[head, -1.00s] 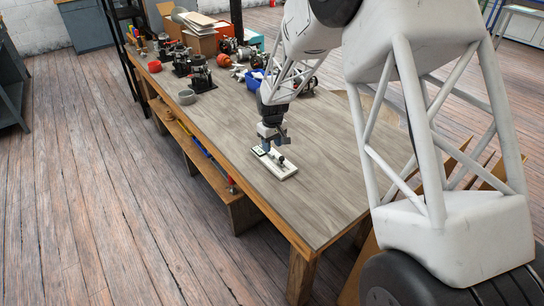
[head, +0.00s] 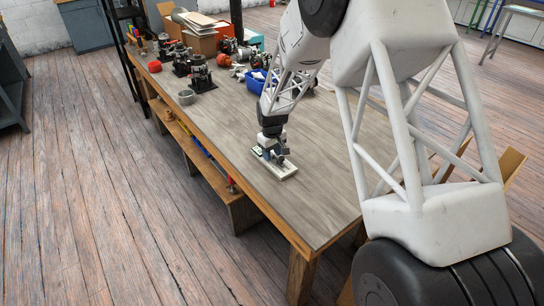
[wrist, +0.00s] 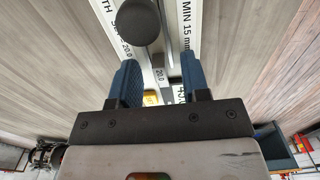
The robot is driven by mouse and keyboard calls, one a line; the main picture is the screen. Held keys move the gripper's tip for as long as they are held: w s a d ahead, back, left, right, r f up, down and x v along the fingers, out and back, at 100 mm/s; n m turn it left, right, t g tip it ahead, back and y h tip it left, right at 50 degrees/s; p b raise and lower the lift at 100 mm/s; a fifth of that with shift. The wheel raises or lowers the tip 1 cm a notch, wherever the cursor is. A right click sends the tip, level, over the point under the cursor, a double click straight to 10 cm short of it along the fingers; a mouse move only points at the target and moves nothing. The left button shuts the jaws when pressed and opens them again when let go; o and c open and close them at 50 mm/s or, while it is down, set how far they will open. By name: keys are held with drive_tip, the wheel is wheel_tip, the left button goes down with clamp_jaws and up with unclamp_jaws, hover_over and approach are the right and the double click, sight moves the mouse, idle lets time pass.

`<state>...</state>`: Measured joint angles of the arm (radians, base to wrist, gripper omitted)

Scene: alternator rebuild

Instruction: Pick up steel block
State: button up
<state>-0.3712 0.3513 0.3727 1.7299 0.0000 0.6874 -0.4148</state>
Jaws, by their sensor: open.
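A pale flat gauge board (head: 287,173) lies on the workbench under my gripper (head: 273,157). In the wrist view the board (wrist: 100,14) carries printed labels, among them "MIN 15 mm" and "20.0", and a dark round knob (wrist: 138,22) stands over it. My gripper (wrist: 158,75) is open, with one blue finger on each side of a narrow grey metal piece (wrist: 147,76), which looks like the steel block. I cannot tell whether the fingers touch it. The gripper body hides its near part, and the block cannot be made out in the head view.
The workbench (head: 315,205) is clear in front of the board. The bench's left edge runs close to the board.

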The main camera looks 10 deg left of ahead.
sight(272, 155)
clamp_jaws()
drive_tip(key=shift+r, duration=0.15)
drive_tip(key=shift+r, duration=1.45)
drive_tip(key=shift+s+d+r, duration=0.1)
drive_tip(key=shift+s+r, duration=0.1)
drive_tip(key=shift+s, duration=0.1)
drive_tip(key=s+d, duration=0.1)
drive_tip(key=s, duration=0.3)
drive_tip(key=s+d+r, duration=0.1)
drive_tip(key=s+d, duration=0.1)
drive_tip(key=s, duration=0.3)
drive_tip(key=s+d, duration=0.2)
drive_tip(key=s, duration=0.3)
drive_tip(key=shift+s+d+r, duration=0.15)
drive_tip(key=shift+s+d, duration=0.05)
drive_tip(key=shift+d, duration=0.05)
